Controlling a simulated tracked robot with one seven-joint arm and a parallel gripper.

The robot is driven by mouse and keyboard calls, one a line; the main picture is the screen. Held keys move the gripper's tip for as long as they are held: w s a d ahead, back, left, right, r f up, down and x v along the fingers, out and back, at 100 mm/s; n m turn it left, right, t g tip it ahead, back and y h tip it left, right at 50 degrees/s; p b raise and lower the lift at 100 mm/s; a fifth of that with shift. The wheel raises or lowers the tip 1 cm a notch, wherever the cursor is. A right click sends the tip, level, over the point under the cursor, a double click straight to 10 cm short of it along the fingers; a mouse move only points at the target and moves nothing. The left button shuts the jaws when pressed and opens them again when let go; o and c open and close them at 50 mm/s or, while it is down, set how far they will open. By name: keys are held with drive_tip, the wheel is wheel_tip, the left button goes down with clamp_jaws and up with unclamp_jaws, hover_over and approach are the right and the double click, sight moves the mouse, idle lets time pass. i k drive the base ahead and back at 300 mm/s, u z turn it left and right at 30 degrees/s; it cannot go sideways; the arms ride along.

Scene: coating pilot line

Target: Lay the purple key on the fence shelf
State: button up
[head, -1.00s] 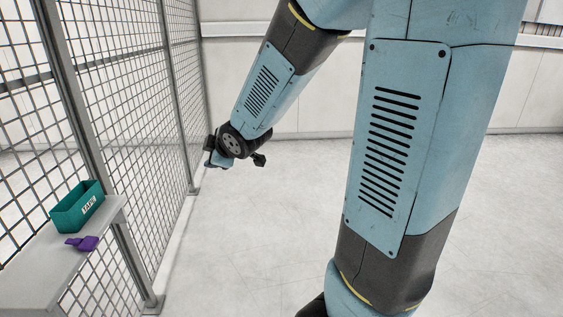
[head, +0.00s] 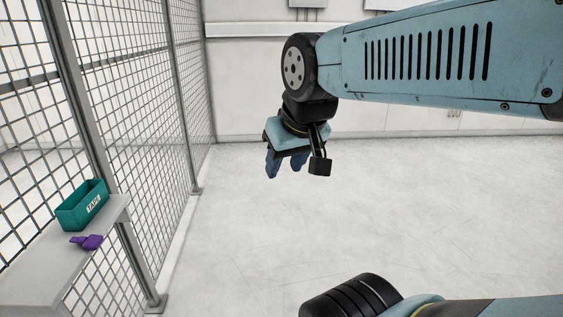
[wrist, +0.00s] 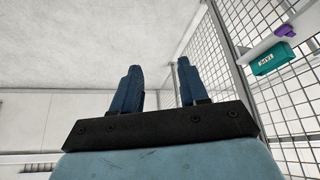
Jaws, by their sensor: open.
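The purple key (head: 87,242) lies on the fence shelf (head: 45,262), near its right edge and in front of the teal bin. It also shows in the wrist view (wrist: 285,31), at the upper right. My gripper (head: 279,168) is open and empty. It hangs in the air to the right of the shelf, well apart from the key, with its fingers pointing down in the head view. In the wrist view both blue fingers (wrist: 158,85) stand apart with nothing between them.
A teal bin (head: 75,211) labelled TAPE stands on the shelf behind the key. The mesh fence (head: 150,130) with grey posts runs along the left. The pale floor (head: 240,230) between fence and arm is clear. A white wall closes the back.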

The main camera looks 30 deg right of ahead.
sight(58, 245)
drive_tip(key=k, duration=1.3)
drive_tip(key=u, duration=0.4)
drive_tip(key=i, duration=1.65)
drive_tip(key=u, duration=0.1)
